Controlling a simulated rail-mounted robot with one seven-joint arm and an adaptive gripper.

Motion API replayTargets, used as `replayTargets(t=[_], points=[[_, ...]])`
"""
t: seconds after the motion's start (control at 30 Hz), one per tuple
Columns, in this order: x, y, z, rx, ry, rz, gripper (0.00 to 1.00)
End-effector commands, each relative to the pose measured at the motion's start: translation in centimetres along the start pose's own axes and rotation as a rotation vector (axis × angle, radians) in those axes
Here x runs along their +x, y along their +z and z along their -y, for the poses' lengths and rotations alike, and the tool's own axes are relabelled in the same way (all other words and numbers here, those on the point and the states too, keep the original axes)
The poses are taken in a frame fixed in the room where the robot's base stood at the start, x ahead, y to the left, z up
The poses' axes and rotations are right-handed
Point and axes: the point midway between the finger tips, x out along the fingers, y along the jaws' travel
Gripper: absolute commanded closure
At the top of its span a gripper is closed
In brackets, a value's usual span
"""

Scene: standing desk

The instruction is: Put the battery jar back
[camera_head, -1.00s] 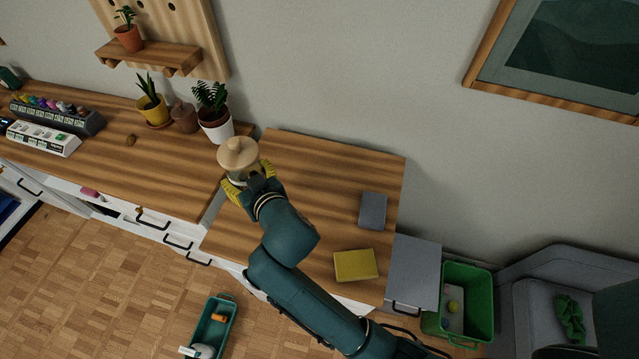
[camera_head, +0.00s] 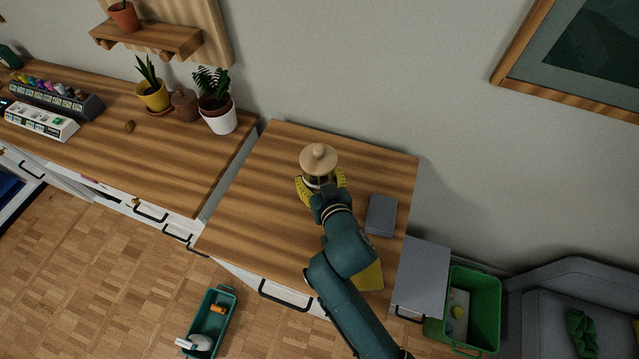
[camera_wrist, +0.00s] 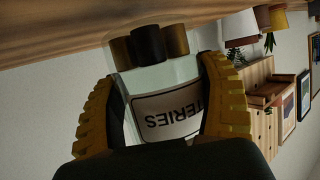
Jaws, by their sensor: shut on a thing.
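The battery jar (camera_head: 318,160) has a round wooden lid with a knob, seen from above in the head view. My gripper (camera_head: 321,182) is shut around its body and holds it over the right-hand desk section (camera_head: 270,205). In the wrist view the glass jar (camera_wrist: 160,80) sits between my yellow finger pads, with part of a "BATTERIES" label showing upside down. Brown cylinders show at the jar's upper end in that view. I cannot tell whether the jar's bottom touches the desk.
A grey box (camera_head: 381,215) lies right of my gripper, and a yellow one (camera_head: 371,276) is partly behind my arm. A white-potted plant (camera_head: 217,115) stands on the left desk section (camera_head: 165,160). The desk left of my gripper is clear. A green bin (camera_head: 487,310) stands at right.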

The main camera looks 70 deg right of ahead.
Motion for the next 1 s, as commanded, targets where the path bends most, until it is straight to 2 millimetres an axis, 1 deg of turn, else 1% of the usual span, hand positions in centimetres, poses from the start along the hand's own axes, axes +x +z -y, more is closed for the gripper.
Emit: replayTargets(t=[0.03,0.1,0.37,0.5,0.53,0.63,0.83,0.9,0.93,0.97,1.0], points=[[0.4,0.7,0.0,-0.002,0.001,-0.007,0.64],[0.7,1.2,0.0,0.000,0.000,-0.009,0.64],[0.7,1.3,0.0,0.001,-0.001,-0.011,0.64],[0.9,1.7,0.0,0.000,-0.001,-0.010,0.64],[0.9,2.0,0.0,0.000,0.000,-0.002,0.20],[0.8,2.0,0.0,0.000,0.000,-0.002,0.01],[0.8,2.0,0.0,-0.001,0.000,-0.002,0.00],[0.7,1.7,0.0,0.000,0.000,-0.002,0.00],[0.6,1.4,0.0,0.000,0.000,-0.002,0.00],[0.4,1.6,0.0,-0.001,0.000,-0.001,0.00],[-0.2,1.7,0.1,-0.002,-0.001,0.000,0.00]])
